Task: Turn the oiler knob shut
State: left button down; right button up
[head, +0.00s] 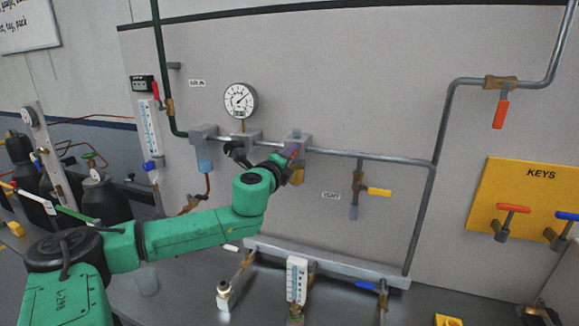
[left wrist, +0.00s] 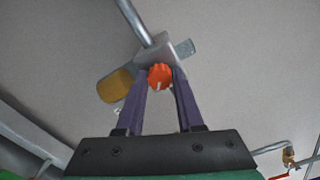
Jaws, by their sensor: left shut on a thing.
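The oiler is the grey block (head: 300,141) on the wall pipe, with an amber bowl (head: 297,176) below it. Its orange-red knob (left wrist: 159,76) sits on the block's front in the left wrist view. The amber bowl (left wrist: 115,86) shows there to the left of the knob. My left gripper (left wrist: 160,79) has its two purple fingers on either side of the knob, shut on it. In the head view my left gripper (head: 288,155) covers much of the oiler's front, and only a little red shows. My right gripper is not in view.
A round gauge (head: 240,100) and another grey block (head: 204,133) with a blue part sit left of the oiler. A yellow-handled valve (head: 378,191) is to its lower right. The yellow KEYS board (head: 526,205) hangs at right. Several fittings stand on the bench below.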

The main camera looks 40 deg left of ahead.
pick_arm(q)
jog(key=n+b, duration=0.4)
jog(key=n, duration=2.1)
jog(key=shift+f+n+b, duration=0.15)
jog(key=shift+n+b, duration=0.2)
jog(key=shift+n, duration=0.05)
jog(key=c, duration=0.8)
grip_release()
jog(key=shift+o, duration=1.3)
jog(key=shift+r, duration=0.2)
